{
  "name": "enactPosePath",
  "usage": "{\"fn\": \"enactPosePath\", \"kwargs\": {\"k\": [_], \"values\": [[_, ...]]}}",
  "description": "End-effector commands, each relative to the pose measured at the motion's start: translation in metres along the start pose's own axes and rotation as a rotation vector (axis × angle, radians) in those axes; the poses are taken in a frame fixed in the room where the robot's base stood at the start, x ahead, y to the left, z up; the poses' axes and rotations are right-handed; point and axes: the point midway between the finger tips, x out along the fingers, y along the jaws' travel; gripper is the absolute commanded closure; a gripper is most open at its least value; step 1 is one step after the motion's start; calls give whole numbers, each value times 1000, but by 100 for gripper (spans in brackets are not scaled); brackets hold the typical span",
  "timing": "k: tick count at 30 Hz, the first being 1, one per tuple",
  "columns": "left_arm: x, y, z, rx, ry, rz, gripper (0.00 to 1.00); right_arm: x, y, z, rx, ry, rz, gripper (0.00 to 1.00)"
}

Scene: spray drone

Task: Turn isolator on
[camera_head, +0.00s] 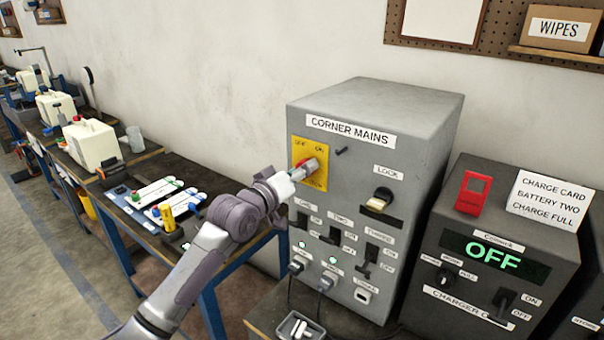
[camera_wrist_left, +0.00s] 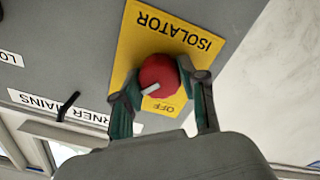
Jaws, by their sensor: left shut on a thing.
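The isolator is a red round knob on a yellow plate (camera_head: 310,150), high on the left of the grey CORNER MAINS box (camera_head: 367,155). The plate bears OFF and ON labels. In the left wrist view the red knob (camera_wrist_left: 160,76), with a pale pointer mark, sits between the two fingers of my left gripper (camera_wrist_left: 163,92). The ISOLATOR and OFF lettering appears upside down there. My left gripper (camera_head: 303,170) is shut on the knob in the head view and hides part of it. The ON label is hidden in the wrist view. My right gripper is not in view.
The CORNER MAINS box also has a lock (camera_head: 378,201), several black switches and plugged leads. A dark charger box (camera_head: 487,257) reading OFF stands to its right. A workbench (camera_head: 160,150) with cards and small tools lies to the left, with open floor in front.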

Motion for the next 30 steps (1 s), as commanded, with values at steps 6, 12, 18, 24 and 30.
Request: {"fn": "enactPosePath", "kwargs": {"k": [6,12,18,24,30], "values": [[0,-2,3,97,-5,-3,93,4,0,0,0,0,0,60],[0,-2,3,138,-6,-3,93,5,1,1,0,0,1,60],[0,-2,3,148,-6,-4,93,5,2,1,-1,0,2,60],[0,-2,3,148,-6,-4,93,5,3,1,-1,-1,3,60],[0,-2,2,147,-5,-3,35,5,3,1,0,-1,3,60]]}}
